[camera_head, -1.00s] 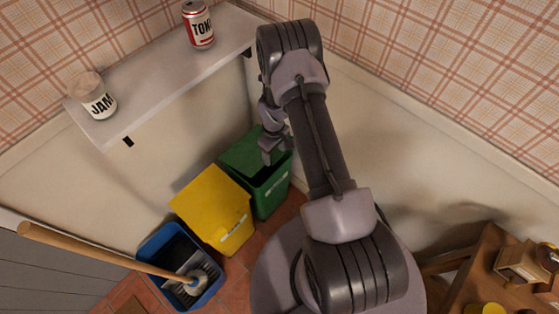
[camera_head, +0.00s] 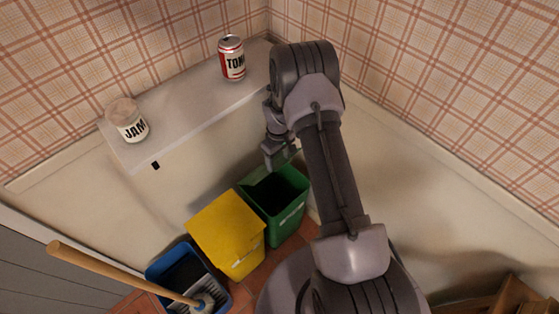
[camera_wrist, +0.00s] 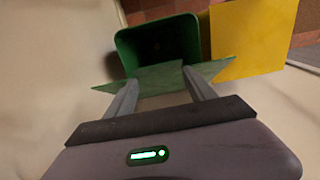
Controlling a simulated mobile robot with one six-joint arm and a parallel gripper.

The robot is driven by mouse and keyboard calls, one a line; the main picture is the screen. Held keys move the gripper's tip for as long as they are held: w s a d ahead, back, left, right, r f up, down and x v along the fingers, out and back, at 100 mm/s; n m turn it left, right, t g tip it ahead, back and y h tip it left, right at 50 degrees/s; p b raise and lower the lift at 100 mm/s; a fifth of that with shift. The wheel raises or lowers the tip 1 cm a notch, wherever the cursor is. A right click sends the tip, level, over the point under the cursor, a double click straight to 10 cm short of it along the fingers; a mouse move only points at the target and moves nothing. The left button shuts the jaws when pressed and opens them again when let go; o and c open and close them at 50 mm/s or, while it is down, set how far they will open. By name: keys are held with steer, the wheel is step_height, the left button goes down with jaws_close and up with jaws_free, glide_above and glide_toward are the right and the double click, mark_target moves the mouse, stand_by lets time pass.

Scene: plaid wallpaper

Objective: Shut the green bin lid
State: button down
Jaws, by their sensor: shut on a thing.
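The green bin (camera_head: 285,222) stands in the corner below the shelf, its dark inside showing, so it is open. Its green lid (camera_head: 291,155) is raised at the back of the bin, mostly hidden by my gripper in the head view. My gripper (camera_head: 277,160) is above the bin's back edge, shut on the lid. In the wrist view my gripper's two fingers (camera_wrist: 160,82) reach the lid (camera_wrist: 165,74), which spans across them, with the open green bin (camera_wrist: 158,45) beyond.
A yellow bin (camera_head: 228,235) stands close beside the green one, then a blue bucket (camera_head: 165,264) with a wooden-handled mop (camera_head: 115,270). A shelf (camera_head: 190,115) above holds a jam jar (camera_head: 127,120) and a red can (camera_head: 232,58). Walls close in the corner.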

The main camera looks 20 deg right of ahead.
steer(key=shift+c, duration=1.6)
jaws_free()
steer(key=shift+w+f, duration=0.1)
steer(key=shift+w, duration=0.05)
step_height(320, 180, up, 18)
steer(key=p, duration=0.5)
steer(key=shift+f, duration=0.2)
